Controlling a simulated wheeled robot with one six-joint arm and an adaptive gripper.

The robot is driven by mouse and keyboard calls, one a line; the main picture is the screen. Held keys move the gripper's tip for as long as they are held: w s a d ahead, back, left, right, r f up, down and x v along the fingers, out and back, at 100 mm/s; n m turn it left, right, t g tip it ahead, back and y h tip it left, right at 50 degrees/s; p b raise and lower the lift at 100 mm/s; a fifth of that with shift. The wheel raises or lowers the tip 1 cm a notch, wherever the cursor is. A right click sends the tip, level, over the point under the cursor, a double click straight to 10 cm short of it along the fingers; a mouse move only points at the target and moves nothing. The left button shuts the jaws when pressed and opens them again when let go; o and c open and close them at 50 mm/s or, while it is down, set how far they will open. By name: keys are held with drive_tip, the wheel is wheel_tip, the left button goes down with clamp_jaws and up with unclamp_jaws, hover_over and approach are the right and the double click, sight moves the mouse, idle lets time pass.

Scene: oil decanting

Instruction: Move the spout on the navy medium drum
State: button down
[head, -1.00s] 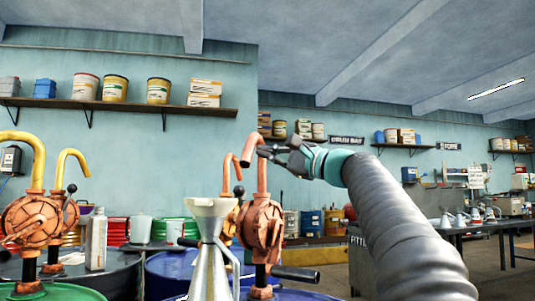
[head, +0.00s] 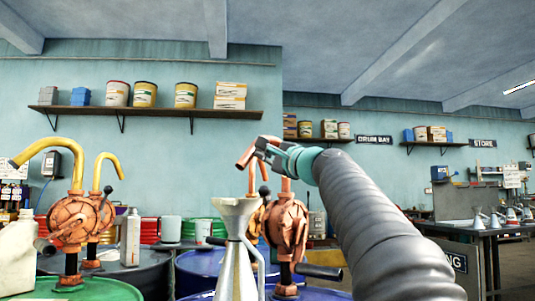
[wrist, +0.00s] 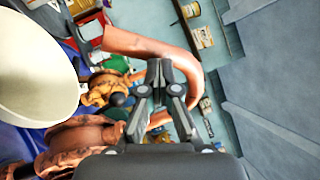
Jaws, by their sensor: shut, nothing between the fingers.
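The spout (head: 246,157) is a curved copper-red pipe on top of the red hand pump (head: 287,230). The pump stands on the navy drum (head: 318,295), whose top shows at the bottom edge of the head view. The spout's open end points left and down. My gripper (head: 260,148) is at the spout's bend, on its right side, and partly covers it. In the wrist view my shut gripper (wrist: 160,68) lies against or just in front of the spout (wrist: 150,45), which arcs past the fingertips. I cannot tell whether they touch. The fingers hold nothing.
A pale funnel (head: 237,225) stands just left of the pump and looms large in the wrist view (wrist: 35,70). A green drum (head: 85,289) with a yellow-spouted pump is at left. A blue drum (head: 205,262) lies behind.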

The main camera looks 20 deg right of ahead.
drive_tip(key=shift+w+a, duration=0.15)
drive_tip(key=shift+a, duration=0.05)
idle(0.3)
drive_tip(key=shift+f, duration=0.15)
drive_tip(key=b+v, duration=0.5)
drive_tip(key=v, duration=0.8)
drive_tip(key=shift+a+f, duration=0.2)
drive_tip(key=shift+a, duration=0.05)
